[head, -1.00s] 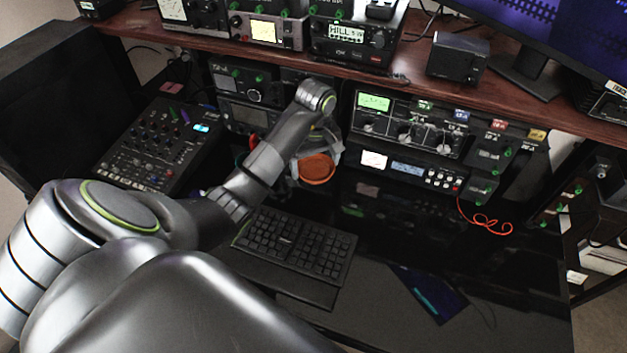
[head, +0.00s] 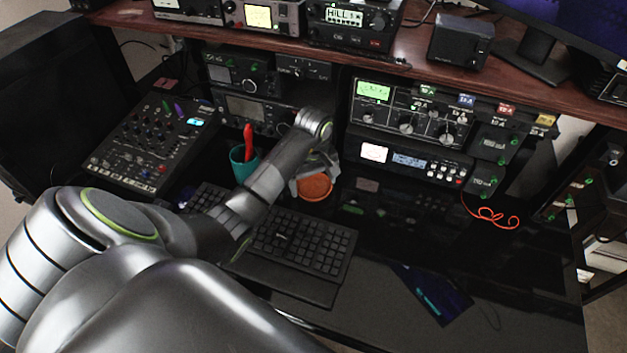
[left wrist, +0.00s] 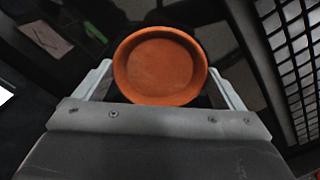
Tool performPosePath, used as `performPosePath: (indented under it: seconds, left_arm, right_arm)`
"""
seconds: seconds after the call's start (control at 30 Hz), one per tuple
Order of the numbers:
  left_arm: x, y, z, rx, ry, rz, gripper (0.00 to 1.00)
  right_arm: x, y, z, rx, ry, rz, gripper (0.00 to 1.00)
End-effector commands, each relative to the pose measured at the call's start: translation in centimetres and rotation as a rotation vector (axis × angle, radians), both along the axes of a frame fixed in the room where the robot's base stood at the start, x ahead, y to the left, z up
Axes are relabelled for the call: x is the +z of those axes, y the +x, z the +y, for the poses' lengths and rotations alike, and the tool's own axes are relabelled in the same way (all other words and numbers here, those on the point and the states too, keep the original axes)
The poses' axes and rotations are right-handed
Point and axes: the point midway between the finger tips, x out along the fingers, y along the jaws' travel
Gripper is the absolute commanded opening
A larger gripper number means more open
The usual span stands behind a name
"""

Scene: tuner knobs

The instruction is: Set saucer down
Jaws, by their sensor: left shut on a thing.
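The saucer (head: 315,187) is a round, shallow terracotta dish, beyond the keyboard's far edge in the head view. In the left wrist view the saucer (left wrist: 160,66) shows its open inside, with one pale finger at each side. My left gripper (head: 313,180) is shut on the saucer. The hand partly hides the saucer's far side in the head view. I cannot tell whether its underside touches the dark glossy desk (head: 375,225). My right gripper is not in view.
A black keyboard (head: 305,246) lies just in front of the saucer. A teal cup (head: 243,165) with a red-handled thing stands to its left. A mixer (head: 155,145) is further left. Radio units (head: 410,115) stand behind to the right. Dark desk to the right of the saucer looks mostly clear.

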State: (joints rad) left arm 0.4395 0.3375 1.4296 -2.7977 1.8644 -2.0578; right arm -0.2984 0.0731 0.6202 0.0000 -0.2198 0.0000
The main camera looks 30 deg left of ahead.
Motion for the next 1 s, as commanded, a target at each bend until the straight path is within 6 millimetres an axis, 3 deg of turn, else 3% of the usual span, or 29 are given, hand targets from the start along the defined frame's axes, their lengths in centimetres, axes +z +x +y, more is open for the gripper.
performPosePath:
  seconds: [0.23, 0.27, 0.33, 0.7, 0.93, 1.0]
  left_arm:
    - [-0.3, 0.1, 0.0, 0.0, 0.0, -0.002, 0.52]
    - [-0.4, 0.0, 0.0, 0.0, 0.0, -0.001, 0.92]
    - [-0.2, 0.0, 0.0, 0.0, 0.0, -0.001, 1.0]
    - [0.5, 0.1, 0.0, 0.0, 0.001, -0.003, 1.0]
    - [5.3, 0.2, 0.1, -0.002, 0.003, -0.009, 1.0]
    - [6.6, 0.0, 0.0, 0.001, 0.0, -0.001, 1.0]
  right_arm:
    - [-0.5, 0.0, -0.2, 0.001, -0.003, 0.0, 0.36]
    - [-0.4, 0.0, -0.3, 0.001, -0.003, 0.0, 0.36]
    - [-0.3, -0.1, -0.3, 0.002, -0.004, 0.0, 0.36]
    - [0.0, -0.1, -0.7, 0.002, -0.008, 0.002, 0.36]
    - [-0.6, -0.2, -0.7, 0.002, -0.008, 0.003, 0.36]
    - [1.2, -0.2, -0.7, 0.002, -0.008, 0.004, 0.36]
